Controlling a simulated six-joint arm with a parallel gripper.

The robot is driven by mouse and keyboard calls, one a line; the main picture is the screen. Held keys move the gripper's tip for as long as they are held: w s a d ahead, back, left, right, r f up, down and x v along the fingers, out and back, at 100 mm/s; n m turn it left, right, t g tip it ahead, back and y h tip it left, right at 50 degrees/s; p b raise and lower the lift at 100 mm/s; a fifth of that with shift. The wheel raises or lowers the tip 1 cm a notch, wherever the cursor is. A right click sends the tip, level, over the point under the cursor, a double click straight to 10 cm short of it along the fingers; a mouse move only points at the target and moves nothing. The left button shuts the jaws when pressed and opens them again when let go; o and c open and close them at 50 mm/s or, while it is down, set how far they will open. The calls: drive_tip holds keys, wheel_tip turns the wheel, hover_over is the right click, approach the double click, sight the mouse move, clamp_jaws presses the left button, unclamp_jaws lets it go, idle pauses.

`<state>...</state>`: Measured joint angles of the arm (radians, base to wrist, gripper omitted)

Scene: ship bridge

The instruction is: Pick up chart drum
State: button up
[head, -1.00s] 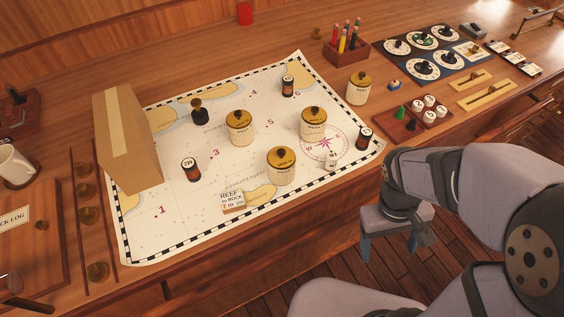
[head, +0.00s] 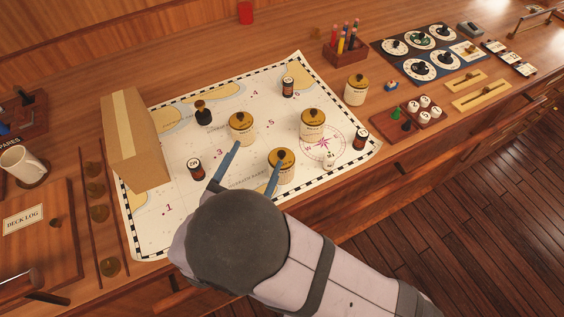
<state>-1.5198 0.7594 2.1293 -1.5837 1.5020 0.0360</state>
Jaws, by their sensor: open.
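Several cream drums with brass, knobbed lids look like chart drums; I cannot read which label marks a particular one. One stands at the chart's front middle (head: 287,174), one behind it to the left (head: 241,124), one to the right (head: 312,124), and one beyond the chart's right edge (head: 356,90). My gripper (head: 257,157) is open over the chart. Its right finger overlaps the left side of the front drum in the picture, and its left finger points toward the back-left drum. I cannot tell whether it touches either. No drum is held.
The chart (head: 265,90) carries small dark bottles (head: 195,168), a black-topped stamp (head: 203,113) and a small white piece (head: 329,161). A tall cardboard box (head: 135,140) stands at left. A pencil holder (head: 346,50), token tray (head: 408,121) and dial panel (head: 430,50) are at right.

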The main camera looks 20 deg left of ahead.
sight(278, 184)
drive_tip(key=s+d+f+n+b, duration=0.1)
drive_tip(key=f, duration=0.1)
drive_tip(key=s+d+f+n+b, duration=0.1)
drive_tip(key=d+f+b, duration=0.1)
drive_tip(key=s+d+f+n+b, duration=0.1)
drive_tip(key=f, duration=0.1)
drive_tip(key=shift+s+d+t+h+b, duration=0.25)
drive_tip(key=shift+t+h+b, duration=0.05)
drive_tip(key=shift+t+b, duration=0.1)
drive_tip(key=shift+s+d, duration=0.1)
drive_tip(key=shift+d, duration=0.1)
drive_tip(key=shift+w+d, duration=0.1)
drive_tip(key=shift+w, duration=0.15)
drive_tip(key=shift+w+p, duration=0.55)
drive_tip(key=shift+w, duration=0.35)
drive_tip(key=shift+w+r+p, duration=0.15)
drive_tip(key=shift+w+p, duration=0.15)
drive_tip(key=shift+w, duration=0.05)
drive_tip(key=w+p, duration=0.2)
drive_tip(key=w, duration=0.1)
drive_tip(key=shift+w+a, duration=0.1)
drive_tip(key=shift+a, duration=0.1)
drive_tip(key=shift+w, duration=0.65)
